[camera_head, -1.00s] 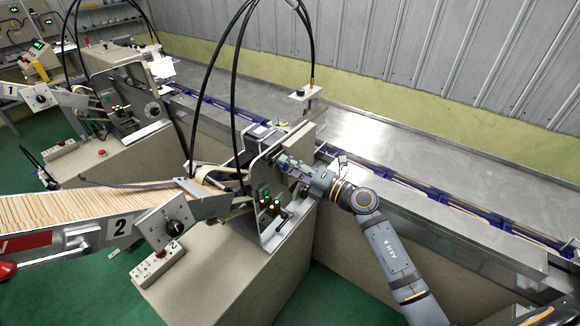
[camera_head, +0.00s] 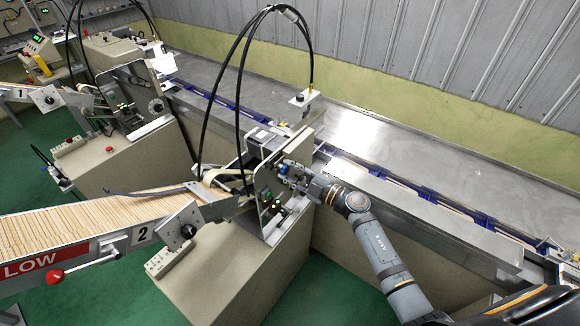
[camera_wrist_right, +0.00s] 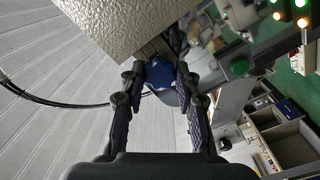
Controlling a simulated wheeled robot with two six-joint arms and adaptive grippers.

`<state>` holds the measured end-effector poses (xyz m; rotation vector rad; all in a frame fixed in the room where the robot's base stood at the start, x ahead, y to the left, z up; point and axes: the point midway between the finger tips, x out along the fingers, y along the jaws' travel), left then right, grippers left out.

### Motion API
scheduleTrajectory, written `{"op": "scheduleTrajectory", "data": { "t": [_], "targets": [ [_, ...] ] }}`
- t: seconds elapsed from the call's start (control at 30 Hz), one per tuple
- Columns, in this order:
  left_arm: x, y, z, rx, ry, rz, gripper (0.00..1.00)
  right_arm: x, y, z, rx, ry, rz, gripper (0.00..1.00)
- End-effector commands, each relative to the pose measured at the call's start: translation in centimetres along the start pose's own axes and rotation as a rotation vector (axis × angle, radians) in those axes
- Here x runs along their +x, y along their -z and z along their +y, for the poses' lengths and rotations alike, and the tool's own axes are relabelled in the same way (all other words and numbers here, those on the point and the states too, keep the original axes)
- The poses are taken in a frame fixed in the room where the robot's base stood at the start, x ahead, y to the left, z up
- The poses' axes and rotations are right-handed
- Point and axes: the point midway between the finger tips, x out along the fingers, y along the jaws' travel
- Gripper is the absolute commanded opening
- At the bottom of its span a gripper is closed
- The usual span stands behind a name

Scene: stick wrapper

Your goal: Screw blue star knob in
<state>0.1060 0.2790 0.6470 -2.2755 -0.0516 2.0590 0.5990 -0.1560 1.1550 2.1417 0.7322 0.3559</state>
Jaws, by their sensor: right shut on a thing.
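The blue star knob (camera_wrist_right: 160,74) shows in the right wrist view, between the fingertips of my right gripper (camera_wrist_right: 158,82). The fingers are shut on it. In the head view, my right gripper (camera_head: 288,170) reaches from the right to the side plate of wrapper machine 2 (camera_head: 268,190). The knob is small there and mostly covered by the fingers. How deep the knob's thread sits is hidden. My left gripper is not in view.
A feed chute of wooden sticks (camera_head: 70,222) leads into the machine from the left. A control box with lit green buttons (camera_head: 267,196) sits just below my right gripper. A blue-edged conveyor (camera_head: 400,178) runs behind. Black cables (camera_head: 240,80) arch above.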

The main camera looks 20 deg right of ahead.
Motion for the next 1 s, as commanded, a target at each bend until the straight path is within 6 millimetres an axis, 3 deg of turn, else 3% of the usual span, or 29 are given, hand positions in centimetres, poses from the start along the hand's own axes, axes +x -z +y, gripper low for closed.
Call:
{"op": "scheduleTrajectory", "data": {
  "t": [0.43, 0.57, 0.77, 0.8, 0.9, 1.0],
  "targets": [
    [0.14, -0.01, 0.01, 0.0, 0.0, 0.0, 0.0, 0.0, -0.08, -0.08, 0.934, 0.002, -0.004, 0.0],
    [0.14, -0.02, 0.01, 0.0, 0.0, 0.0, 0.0, 0.0, -0.08, -0.1, 1.068, 0.002, -0.004, 0.0],
    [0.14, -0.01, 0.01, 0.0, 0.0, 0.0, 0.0, -0.01, -0.09, -0.13, 1.084, 0.003, -0.005, 0.0],
    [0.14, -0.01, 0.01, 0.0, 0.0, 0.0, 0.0, -0.01, -0.09, -0.13, 1.084, 0.003, -0.005, 0.33],
    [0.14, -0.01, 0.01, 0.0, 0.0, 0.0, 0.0, -0.01, -0.08, -0.12, 1.083, 0.003, -0.005, 0.47],
    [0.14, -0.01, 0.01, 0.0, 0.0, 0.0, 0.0, 0.0, -0.07, -0.08, 1.082, 0.002, -0.004, 0.47]
  ]
}}
